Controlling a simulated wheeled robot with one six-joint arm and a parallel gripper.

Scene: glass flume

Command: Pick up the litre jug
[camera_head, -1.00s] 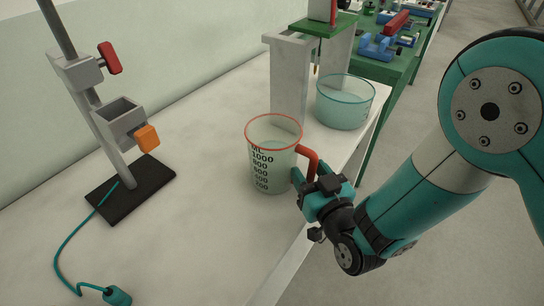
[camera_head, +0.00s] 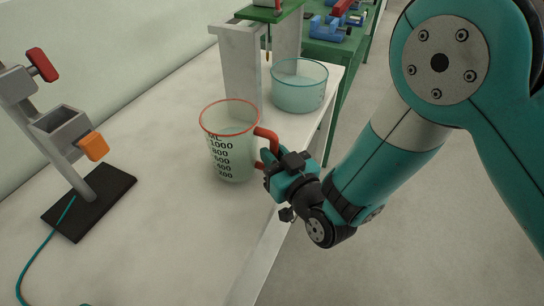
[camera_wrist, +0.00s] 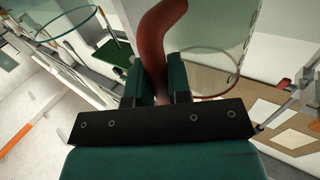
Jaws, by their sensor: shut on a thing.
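The litre jug (camera_head: 232,155) is a clear beaker with a red rim, black volume marks and a red handle (camera_head: 267,140). It stands upright at the bench's right side in the head view. I cannot tell whether its base touches the bench. My gripper (camera_head: 270,172) is at the jug's right, shut on the handle. In the wrist view the red handle (camera_wrist: 159,40) runs between the two green fingers (camera_wrist: 163,84), with the jug's clear wall (camera_wrist: 215,28) to its right. The fingers hide the gripped part.
A clear glass dish (camera_head: 299,92) stands behind the jug, beside a grey frame (camera_head: 240,62). A clamp stand with a black base (camera_head: 110,200) is at the left. Bare white bench (camera_head: 150,235) lies in front. A green bench (camera_head: 340,55) with tools is farther back.

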